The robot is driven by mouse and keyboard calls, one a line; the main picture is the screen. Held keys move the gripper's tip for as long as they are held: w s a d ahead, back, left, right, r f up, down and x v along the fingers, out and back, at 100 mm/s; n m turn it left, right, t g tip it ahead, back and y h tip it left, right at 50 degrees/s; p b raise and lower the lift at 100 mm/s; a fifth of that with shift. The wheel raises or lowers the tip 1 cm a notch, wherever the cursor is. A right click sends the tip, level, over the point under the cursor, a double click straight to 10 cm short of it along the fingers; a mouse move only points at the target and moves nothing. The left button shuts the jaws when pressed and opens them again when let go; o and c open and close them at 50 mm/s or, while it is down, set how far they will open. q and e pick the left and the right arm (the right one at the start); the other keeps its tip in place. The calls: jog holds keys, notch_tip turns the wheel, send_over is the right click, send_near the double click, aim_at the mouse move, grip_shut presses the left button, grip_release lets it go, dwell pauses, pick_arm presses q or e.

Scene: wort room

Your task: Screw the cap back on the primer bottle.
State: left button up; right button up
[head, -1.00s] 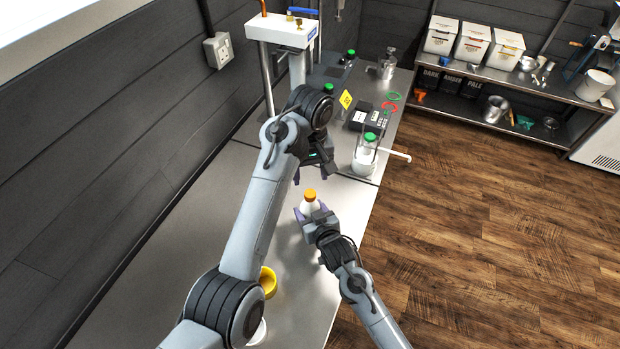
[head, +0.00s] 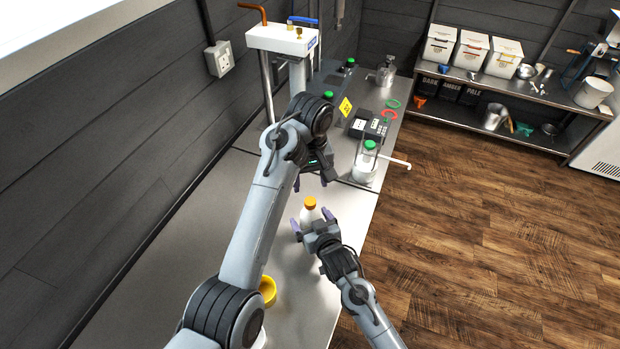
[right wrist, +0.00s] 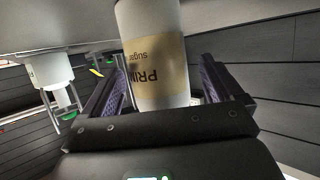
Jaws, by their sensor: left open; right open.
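The primer bottle (head: 309,216) is white and stands upright on the steel bench, with the orange cap (head: 309,202) on its top. Whether the cap is tight I cannot tell. My right gripper (head: 312,220) is open, with its purple fingers to either side of the bottle's body. In the right wrist view the bottle (right wrist: 158,60) stands between the spread fingers, its tan label upside down; the cap is out of that picture. My left gripper (head: 311,183) is open and empty above the bottle, partly hidden by my left arm.
A green-capped bottle (head: 368,160) stands behind, near a white spout. A yellow ring-shaped item (head: 268,290) lies on the bench near my left arm. Devices and a white-topped tap stand (head: 282,38) fill the back. The front bench is mostly clear.

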pick_arm(q)
jog(key=shift+f, duration=0.15)
pick_arm(e)
jog(key=v, duration=1)
jog(key=shift+s+d, duration=0.1)
